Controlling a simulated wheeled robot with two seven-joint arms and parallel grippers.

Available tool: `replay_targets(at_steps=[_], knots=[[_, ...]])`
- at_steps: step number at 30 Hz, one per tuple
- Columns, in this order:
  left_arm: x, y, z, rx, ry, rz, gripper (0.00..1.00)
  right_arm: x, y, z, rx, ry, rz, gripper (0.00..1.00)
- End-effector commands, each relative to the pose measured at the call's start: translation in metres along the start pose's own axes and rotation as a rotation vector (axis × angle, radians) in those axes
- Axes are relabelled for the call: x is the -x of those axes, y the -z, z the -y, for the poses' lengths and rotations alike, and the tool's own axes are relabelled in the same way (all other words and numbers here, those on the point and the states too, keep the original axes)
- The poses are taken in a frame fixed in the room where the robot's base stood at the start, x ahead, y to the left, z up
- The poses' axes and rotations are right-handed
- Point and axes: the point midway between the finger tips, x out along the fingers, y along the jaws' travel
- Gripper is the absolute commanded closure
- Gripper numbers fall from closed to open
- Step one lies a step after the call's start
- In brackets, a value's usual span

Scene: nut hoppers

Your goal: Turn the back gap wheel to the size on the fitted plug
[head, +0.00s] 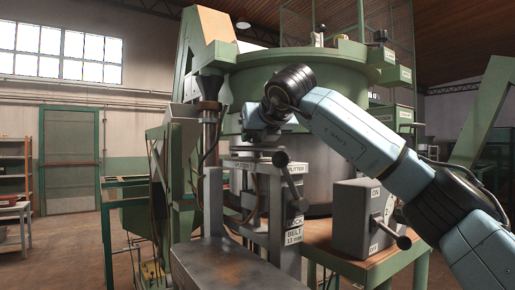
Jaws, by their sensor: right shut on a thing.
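My right arm comes in from the right and bends down at its black joint. My right gripper (258,137) is small and partly hidden at the top of the grey splitter frame, below the green bowl rim. It is shut on what appears to be the back gap wheel; the wheel itself is mostly hidden and its marks cannot be read. A plate on the front of the frame (293,237) reads "BELT 13 mm", below a "LOCK" label. I cannot make out the fitted plug. My left gripper is not in view.
A large green bowl (345,75) rises behind. A metal chute (225,265) lies in front.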

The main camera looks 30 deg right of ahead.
Motion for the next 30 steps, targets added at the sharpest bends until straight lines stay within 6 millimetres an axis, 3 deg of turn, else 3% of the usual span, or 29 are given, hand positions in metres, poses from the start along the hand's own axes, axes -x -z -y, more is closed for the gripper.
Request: replay_targets(at_steps=[3, 11, 30], knots=[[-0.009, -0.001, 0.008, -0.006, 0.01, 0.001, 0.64, 0.0, 0.001, -0.002, -0.041, 0.102, 0.0, 0.84], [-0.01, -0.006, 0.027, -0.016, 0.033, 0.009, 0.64, 0.0, -0.001, -0.003, -0.135, 0.331, -0.001, 0.84], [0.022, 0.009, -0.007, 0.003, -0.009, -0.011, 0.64, 0.0, -0.003, -0.003, -0.307, 0.745, -0.001, 0.84]])
